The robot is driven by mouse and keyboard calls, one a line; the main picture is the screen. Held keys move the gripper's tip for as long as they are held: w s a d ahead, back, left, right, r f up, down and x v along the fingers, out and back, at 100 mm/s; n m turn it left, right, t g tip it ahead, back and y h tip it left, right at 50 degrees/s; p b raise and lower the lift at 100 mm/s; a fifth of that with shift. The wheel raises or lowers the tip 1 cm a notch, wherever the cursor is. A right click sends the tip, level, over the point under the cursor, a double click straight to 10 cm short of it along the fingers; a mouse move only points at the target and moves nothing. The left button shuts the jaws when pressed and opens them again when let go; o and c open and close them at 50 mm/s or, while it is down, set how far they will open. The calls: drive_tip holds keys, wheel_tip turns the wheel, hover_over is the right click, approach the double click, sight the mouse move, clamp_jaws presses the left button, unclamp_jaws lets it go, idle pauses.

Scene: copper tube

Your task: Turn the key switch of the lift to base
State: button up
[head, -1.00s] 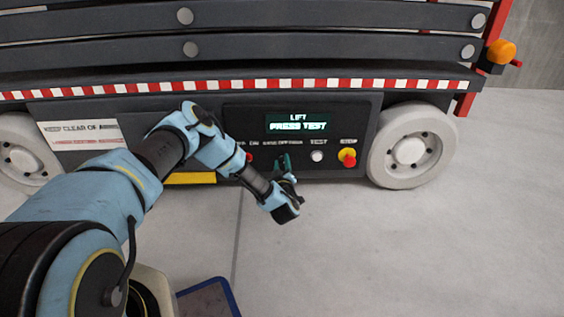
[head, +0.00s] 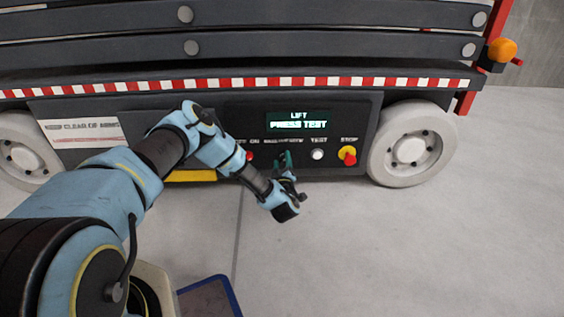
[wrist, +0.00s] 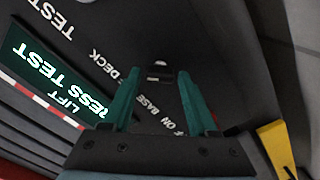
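The lift's dark control panel (head: 345,118) has a lit display (head: 298,121) reading "LIFT PRESS TEST". My gripper (head: 286,157) is at the panel below the display and covers the key switch in the head view. In the wrist view, the teal fingers of my gripper (wrist: 159,80) are apart. A small dark part with a pale highlight, which looks like the key switch (wrist: 157,71), shows between and beyond the fingertips. Labels reading "DECK" and "BASE" lie around it. Which position the key points to, and whether the fingers touch it, I cannot tell.
A white test button (head: 317,154) and a red and yellow stop button (head: 348,155) sit right of my gripper. A red button (head: 249,156) shows to its left. Wheels (head: 412,146) flank the panel. The floor (head: 400,250) at the right is clear.

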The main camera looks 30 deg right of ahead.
drive_tip(key=shift+o, duration=0.8)
drive_tip(key=p+v, duration=0.3)
drive_tip(key=v, duration=0.7)
drive_tip(key=shift+s+a+p, duration=0.2)
drive_tip(key=shift+s+p, duration=0.15)
drive_tip(key=shift+r, duration=0.1)
